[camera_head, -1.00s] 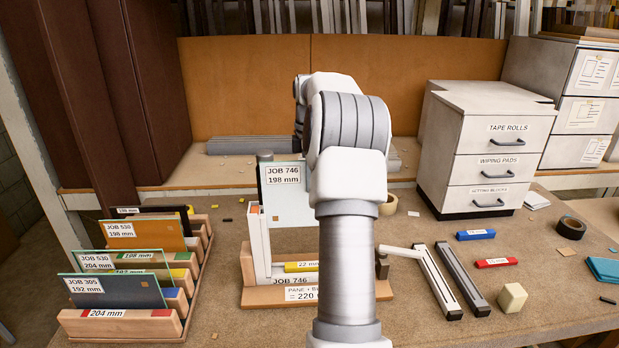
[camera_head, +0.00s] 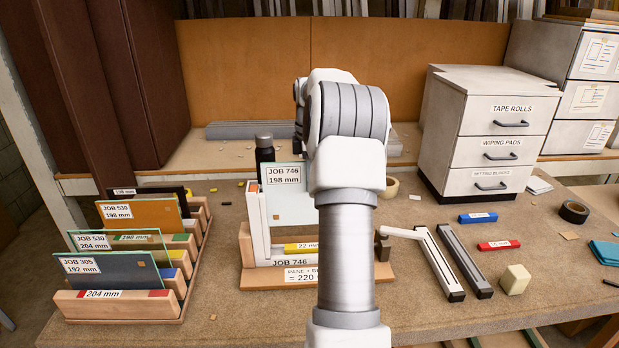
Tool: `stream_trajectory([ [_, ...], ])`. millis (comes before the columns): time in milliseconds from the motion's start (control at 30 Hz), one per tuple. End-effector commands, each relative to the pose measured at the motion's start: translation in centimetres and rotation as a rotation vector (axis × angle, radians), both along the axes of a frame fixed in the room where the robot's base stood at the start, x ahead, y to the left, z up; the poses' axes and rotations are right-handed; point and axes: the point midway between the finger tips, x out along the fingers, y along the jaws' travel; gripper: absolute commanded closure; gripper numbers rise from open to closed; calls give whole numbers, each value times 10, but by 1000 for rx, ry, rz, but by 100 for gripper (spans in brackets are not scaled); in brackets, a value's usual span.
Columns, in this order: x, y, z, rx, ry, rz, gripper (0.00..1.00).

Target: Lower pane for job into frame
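The clear pane labelled JOB 746, 198 mm (camera_head: 296,204) is upright, partly hidden by my arm on its right. It hangs between the white frame's left upright (camera_head: 257,232) and my arm. Its lower edge appears a little above the yellow 22 mm block (camera_head: 297,247), which lies along the frame's bottom bar. The frame stands on a wooden fixture (camera_head: 262,279) labelled JOB 746 and 220 mm. My gripper is hidden behind my arm, so its fingers and hold on the pane do not show.
A rack (camera_head: 125,307) with several other job panes stands left. A dark bottle (camera_head: 265,152) is behind the pane.

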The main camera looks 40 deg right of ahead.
Motion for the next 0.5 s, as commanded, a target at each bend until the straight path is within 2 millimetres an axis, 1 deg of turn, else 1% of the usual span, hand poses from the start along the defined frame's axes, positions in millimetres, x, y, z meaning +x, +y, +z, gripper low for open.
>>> stream_trajectory([
  [500, 0, 0, -34, -1, -2, 0, 100],
])
